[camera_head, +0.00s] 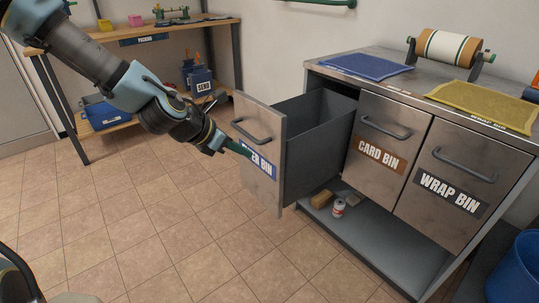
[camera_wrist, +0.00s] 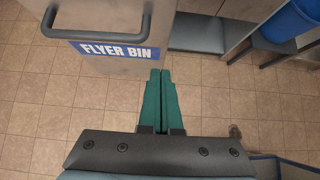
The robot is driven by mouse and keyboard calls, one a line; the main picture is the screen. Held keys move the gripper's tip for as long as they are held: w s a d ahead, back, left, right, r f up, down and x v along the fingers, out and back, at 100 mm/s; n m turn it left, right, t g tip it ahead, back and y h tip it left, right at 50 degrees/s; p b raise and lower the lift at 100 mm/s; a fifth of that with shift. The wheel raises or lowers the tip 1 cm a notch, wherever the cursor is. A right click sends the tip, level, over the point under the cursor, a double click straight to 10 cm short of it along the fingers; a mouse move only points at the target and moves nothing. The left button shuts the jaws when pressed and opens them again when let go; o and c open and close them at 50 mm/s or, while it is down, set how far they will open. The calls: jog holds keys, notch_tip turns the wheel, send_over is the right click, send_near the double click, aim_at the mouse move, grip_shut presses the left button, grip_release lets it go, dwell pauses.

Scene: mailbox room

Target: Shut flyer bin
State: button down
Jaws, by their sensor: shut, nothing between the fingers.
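The flyer bin (camera_head: 262,190) is a metal-fronted drawer with dark grey sides, pulled well out from the counter. Its front has a curved handle (camera_head: 252,131) and a blue label partly hidden behind my gripper. My gripper (camera_head: 247,152), with green fingers, is shut and empty in front of the label. In the wrist view, the bin front (camera_wrist: 110,64) with its "FLYER BIN" label is at top left. My fingertips (camera_wrist: 160,72) show there near the panel's right end. I cannot tell whether they touch it.
The card bin (camera_head: 381,142) and wrap bin (camera_head: 448,183) look shut, to the right. Below, a box and a can (camera_head: 338,208) sit on the low shelf (camera_head: 375,245). A packing bench (camera_head: 140,38) stands at back left. A blue tub (camera_head: 516,272) is at lower right. The tiled floor in front is clear.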

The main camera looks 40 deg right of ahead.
aim_at(277, 156)
jog(key=d+f, duration=0.1)
jog(key=d, duration=0.1)
jog(key=d+f, duration=0.2)
jog(key=d, duration=0.1)
jog(key=d+f, duration=0.1)
jog(key=d, duration=0.1)
jog(key=shift+s+d+f, duration=0.15)
jog(key=shift+s+d, duration=0.1)
jog(key=shift+d, duration=0.35)
jog(key=shift+d, duration=0.1)
